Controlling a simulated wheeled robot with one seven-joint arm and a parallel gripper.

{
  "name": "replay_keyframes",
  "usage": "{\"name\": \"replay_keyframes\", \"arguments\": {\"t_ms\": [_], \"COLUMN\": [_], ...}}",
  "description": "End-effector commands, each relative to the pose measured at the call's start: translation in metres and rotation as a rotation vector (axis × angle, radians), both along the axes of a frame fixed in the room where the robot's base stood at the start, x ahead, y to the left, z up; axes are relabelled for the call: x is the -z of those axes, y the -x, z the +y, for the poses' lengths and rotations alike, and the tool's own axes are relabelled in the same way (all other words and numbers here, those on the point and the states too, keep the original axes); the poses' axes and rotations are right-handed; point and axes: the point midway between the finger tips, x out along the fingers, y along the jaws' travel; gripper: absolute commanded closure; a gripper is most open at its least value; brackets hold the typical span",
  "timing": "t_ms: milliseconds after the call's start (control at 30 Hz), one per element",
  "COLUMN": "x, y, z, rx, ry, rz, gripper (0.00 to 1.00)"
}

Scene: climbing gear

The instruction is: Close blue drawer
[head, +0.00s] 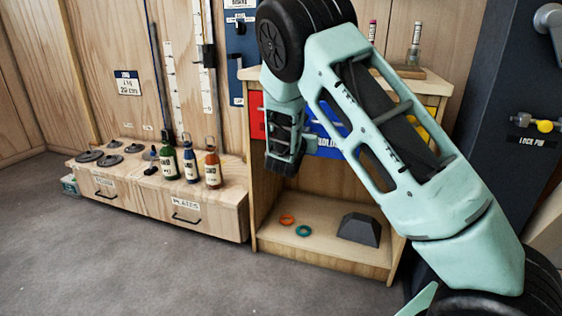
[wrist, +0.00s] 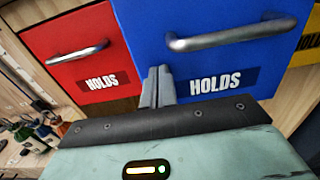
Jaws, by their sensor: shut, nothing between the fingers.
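The blue drawer (wrist: 225,65) fills the middle and right of the wrist view, with a metal bar handle (wrist: 230,35) and a "HOLDS" label. In the head view the blue drawer (head: 325,128) is mostly hidden behind my arm. My gripper (wrist: 159,72) is shut and empty, its fingertips in front of the lower left part of the blue front. I cannot tell whether the tips touch it. In the head view my arm hides the fingertips. How far the drawer stands out is hard to tell.
A red drawer (wrist: 80,50) is left of the blue one and a yellow drawer (wrist: 306,45) is right. Below, an open shelf (head: 315,245) holds two rings and a dark block (head: 359,229). Bottles (head: 190,163) stand on a low bench at left. Floor in front is clear.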

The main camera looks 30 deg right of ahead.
Motion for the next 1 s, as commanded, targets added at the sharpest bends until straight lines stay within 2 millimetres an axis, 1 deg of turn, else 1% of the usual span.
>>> {"name": "replay_keyframes", "arguments": {"t_ms": [33,133,300,400,633,1000], "x": [0.000,0.000,0.000,0.000,0.000,0.002], "y": [-0.007,-0.020,-0.036,-0.042,-0.048,-0.051], "z": [-0.010,-0.026,-0.046,-0.053,-0.062,-0.068], "rx": [0.003,0.002,0.001,0.000,0.000,0.004], "ry": [0.001,0.001,0.001,0.001,0.001,0.001], "rz": [0.000,0.000,0.000,0.000,0.001,0.000], "gripper": [1.00,1.00,1.00,1.00,1.00,1.00]}}
